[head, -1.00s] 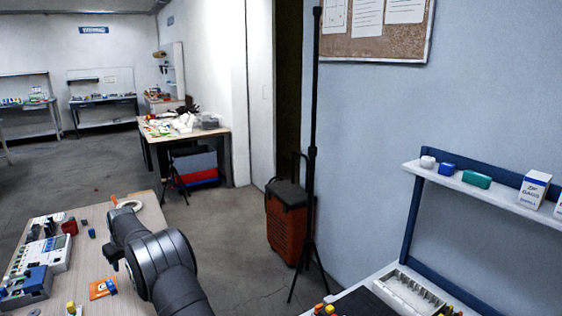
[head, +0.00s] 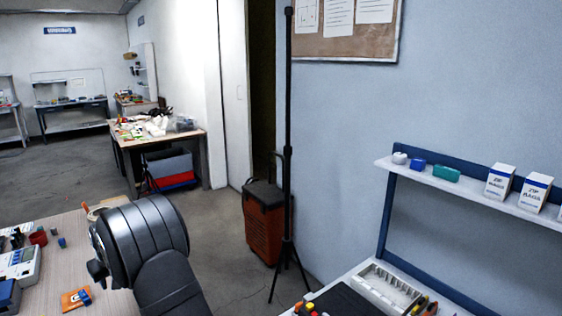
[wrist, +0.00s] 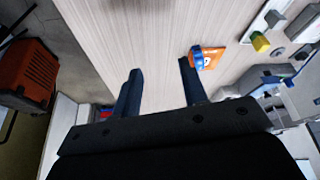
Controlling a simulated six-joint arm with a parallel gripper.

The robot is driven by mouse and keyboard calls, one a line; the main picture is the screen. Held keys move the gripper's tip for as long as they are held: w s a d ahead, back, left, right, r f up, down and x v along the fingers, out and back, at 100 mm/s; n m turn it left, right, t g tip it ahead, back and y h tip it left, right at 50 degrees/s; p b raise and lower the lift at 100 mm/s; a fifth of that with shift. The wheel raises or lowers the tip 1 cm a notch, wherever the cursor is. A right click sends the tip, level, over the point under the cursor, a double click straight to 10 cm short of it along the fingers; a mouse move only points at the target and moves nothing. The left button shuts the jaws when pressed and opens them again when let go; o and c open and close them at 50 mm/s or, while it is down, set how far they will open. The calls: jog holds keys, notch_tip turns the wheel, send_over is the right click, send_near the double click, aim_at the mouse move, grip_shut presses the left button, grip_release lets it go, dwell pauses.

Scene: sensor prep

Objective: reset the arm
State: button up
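My gripper (wrist: 160,88) shows in the wrist view with its two dark blue fingers apart and nothing between them. It is over the wooden table (wrist: 135,35), close to its edge. In the head view, my dark arm (head: 150,240) stands at the right side of that table (head: 70,255), and the fingers are hidden.
An orange packet with a blue item (wrist: 205,58) lies right of the fingers; it also shows in the head view (head: 77,298). Instruments (head: 20,265) crowd the table's left. An orange case (head: 263,222) and a black stand (head: 288,150) are on the floor. A shelf (head: 470,190) is at right.

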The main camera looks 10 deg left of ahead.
jog(key=s+a+f, duration=0.2)
jog(key=s, duration=0.1)
jog(key=s+a+f, duration=0.3)
jog(key=shift+a+f, duration=0.2)
jog(key=shift+a, duration=0.15)
jog(key=w+d+r, duration=0.4)
jog(key=d+r, duration=0.1)
jog(key=d, duration=0.2)
jog(key=w+a, duration=0.4)
jog(key=w, duration=0.2)
jog(key=shift+a+r+n, duration=0.3)
jog(key=shift+r, duration=0.15)
jog(key=shift+s, duration=0.1)
